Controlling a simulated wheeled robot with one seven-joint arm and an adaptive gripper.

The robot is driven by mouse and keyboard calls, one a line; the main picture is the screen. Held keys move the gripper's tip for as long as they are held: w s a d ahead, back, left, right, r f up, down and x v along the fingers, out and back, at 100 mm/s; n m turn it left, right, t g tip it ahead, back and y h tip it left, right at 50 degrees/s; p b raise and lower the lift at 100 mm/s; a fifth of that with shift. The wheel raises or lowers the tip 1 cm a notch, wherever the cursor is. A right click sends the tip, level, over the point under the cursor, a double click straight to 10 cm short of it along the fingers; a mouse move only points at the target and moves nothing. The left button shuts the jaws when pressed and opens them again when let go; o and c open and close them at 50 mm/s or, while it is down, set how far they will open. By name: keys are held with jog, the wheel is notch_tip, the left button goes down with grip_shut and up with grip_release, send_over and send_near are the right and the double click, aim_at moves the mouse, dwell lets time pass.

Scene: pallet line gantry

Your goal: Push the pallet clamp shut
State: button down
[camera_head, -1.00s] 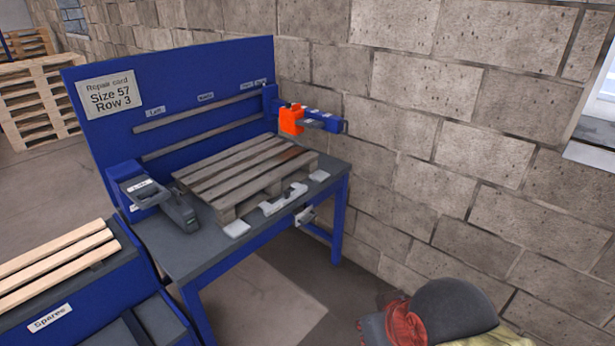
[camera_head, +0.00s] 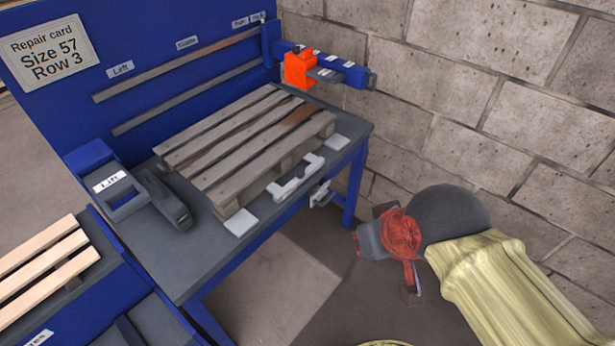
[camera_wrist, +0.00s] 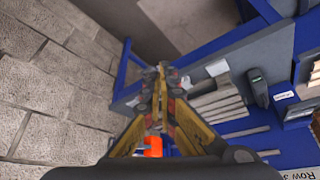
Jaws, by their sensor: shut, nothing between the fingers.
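The pallet clamp appears to be the pale grey bar (camera_head: 297,178) along the table's front edge, in front of the weathered wooden pallet (camera_head: 250,140). A small pale bracket or lever (camera_head: 320,194) hangs below that edge; I cannot tell how far open the clamp is. In the wrist view, the pallet (camera_wrist: 216,105) is to the right of my gripper (camera_wrist: 161,70), whose yellow fingers are shut and empty. They may hide part of the clamp. In the head view, my arm's end is right of the table, apart from the clamp; the fingertips are unclear.
An orange block (camera_head: 299,69) sits on a blue rail at the table's back right. A grey device (camera_head: 165,200) stands left of the pallet. A block wall (camera_head: 520,110) bounds the right. The floor (camera_head: 275,285) before the table is clear.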

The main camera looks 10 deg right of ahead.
jog(key=w+a+f+m+y+p, duration=0.2)
jog(key=w+a+m+y, duration=0.1)
jog(key=w+m, duration=0.5)
jog(key=w+a+f+m+y+p, duration=0.2)
jog(key=w+a+m+y, duration=0.15)
jog(key=w+m, duration=0.45)
jog(key=w+d+f+m+t+h+p, duration=0.2)
jog(key=w+d+f+m, duration=0.8)
jog(key=w+f+m, duration=0.4)
jog(key=shift+d+f+m+t+h, duration=0.3)
jog(key=shift+d+f+m+h, duration=0.05)
jog(key=shift+m, duration=0.15)
jog(key=shift+f, duration=0.1)
